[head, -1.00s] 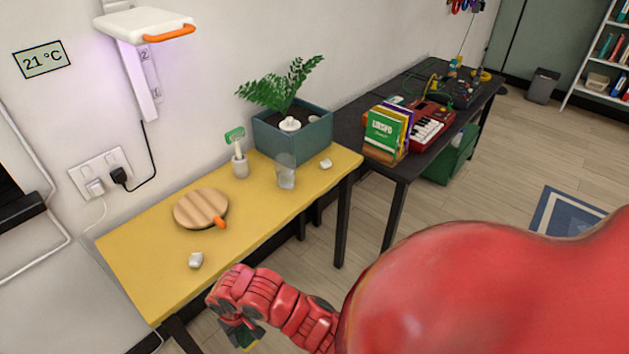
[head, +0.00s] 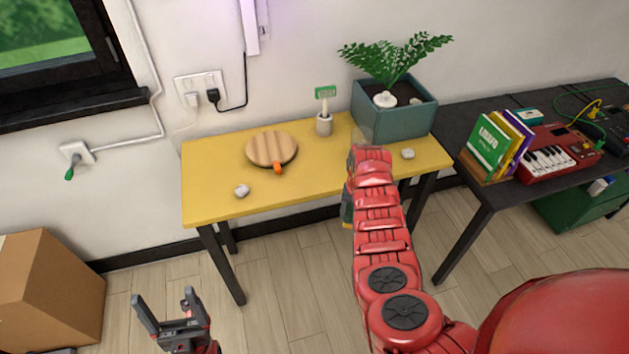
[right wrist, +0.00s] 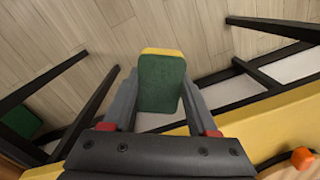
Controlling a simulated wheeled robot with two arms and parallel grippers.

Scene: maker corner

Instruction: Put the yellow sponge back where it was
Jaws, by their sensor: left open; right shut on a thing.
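The yellow sponge (right wrist: 160,83) with a green scouring face shows in the right wrist view between the two fingers of my right gripper (right wrist: 159,92), which is shut on it. In the head view the right gripper (head: 347,208) is at the front edge of the yellow table (head: 215,200), mostly hidden behind my red forearm; only a small part of it shows there. The sponge is in front of the table, apart from its top. My left gripper (head: 164,306) is open and empty, low at the left, above the floor in front of the table.
A cardboard box (head: 50,290) stands left.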

